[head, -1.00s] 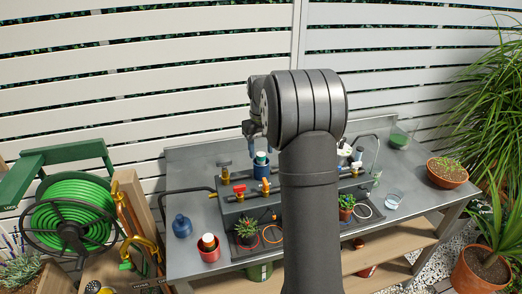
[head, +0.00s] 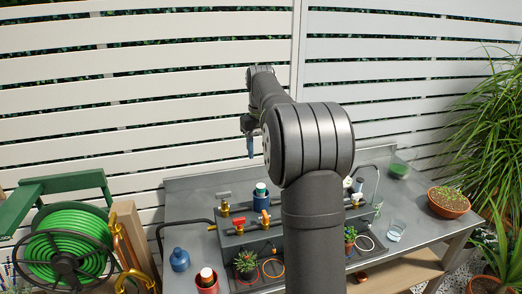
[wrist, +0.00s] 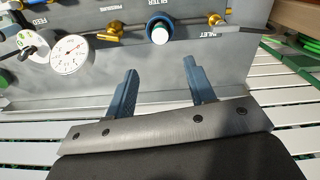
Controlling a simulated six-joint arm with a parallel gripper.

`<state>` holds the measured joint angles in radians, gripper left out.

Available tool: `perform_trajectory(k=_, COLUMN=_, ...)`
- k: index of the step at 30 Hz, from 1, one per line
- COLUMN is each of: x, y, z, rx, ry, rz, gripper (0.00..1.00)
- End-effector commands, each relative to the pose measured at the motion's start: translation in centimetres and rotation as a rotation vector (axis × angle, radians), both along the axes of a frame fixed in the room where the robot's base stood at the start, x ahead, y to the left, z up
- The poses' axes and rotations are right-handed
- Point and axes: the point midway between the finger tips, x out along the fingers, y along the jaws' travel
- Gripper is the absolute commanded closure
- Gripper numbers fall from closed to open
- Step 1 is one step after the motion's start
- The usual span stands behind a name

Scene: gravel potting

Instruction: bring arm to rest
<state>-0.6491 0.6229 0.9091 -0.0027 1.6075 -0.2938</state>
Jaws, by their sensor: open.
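My gripper (wrist: 158,92) shows in the wrist view with its two blue fingers spread wide apart and nothing between them. In the head view my gripper (head: 250,148) hangs above the back part of the metal bench (head: 190,205), clear of everything below it. My own arm covers the middle of the bench in the head view.
A dark blue filter (head: 261,198), red-handled valve (head: 239,222), succulent pot (head: 245,262), blue bottle (head: 180,259) and red pot (head: 207,282) stand on the bench. A pressure gauge (wrist: 70,55) shows in the wrist view. A glass (head: 395,232) and bowl planter (head: 448,201) stand at right.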

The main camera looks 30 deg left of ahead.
Motion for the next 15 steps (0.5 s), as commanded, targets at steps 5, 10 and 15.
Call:
perform_trajectory(k=5, x=0.0, y=0.0, z=-0.6, rx=-0.001, ry=0.001, rz=0.0, gripper=0.5)
perform_trajectory(k=10, x=0.0, y=0.0, z=-3.0, rx=-0.003, ry=0.003, rz=0.0, gripper=0.5)
perform_trajectory(k=15, x=0.0, y=-0.1, z=-6.4, rx=-0.002, ry=0.003, rz=0.0, gripper=0.5)
